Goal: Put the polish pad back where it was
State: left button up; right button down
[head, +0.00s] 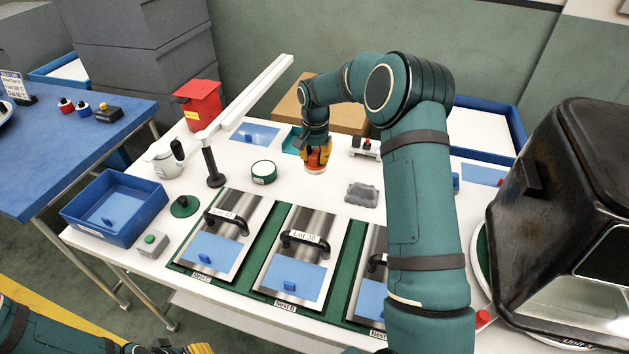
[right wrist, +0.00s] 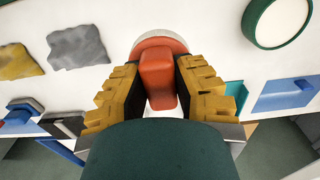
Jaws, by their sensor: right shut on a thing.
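The polish pad, a red-orange handle on a round base, shows in the head view (head: 316,168) low over the white table (head: 330,200), behind the nests. It fills the middle of the right wrist view (right wrist: 158,75). My right gripper (head: 317,157) is shut on its handle, a yellow finger on each side. I cannot tell whether the base touches the table.
A round green-rimmed dish (head: 264,172) stands left of the pad, and a grey cloth (head: 362,194) lies to the right. A white swing arm on a post (head: 213,165) stands left. A cardboard box (head: 350,117) is behind. Handled metal plates (head: 295,255) fill the front.

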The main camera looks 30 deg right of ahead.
aim_at(315, 152)
notch_tip(315, 152, down, 7)
jog(key=shift+f+b, duration=0.2)
jog(key=shift+b, duration=0.35)
jog(key=shift+f, duration=0.15)
jog(key=c, duration=0.9)
grip_release()
jog(key=shift+w, duration=0.1)
jog(key=shift+o, duration=0.2)
notch_tip(315, 152, up, 12)
jog(key=shift+r+p, duration=0.15)
jog(key=shift+p, duration=0.85)
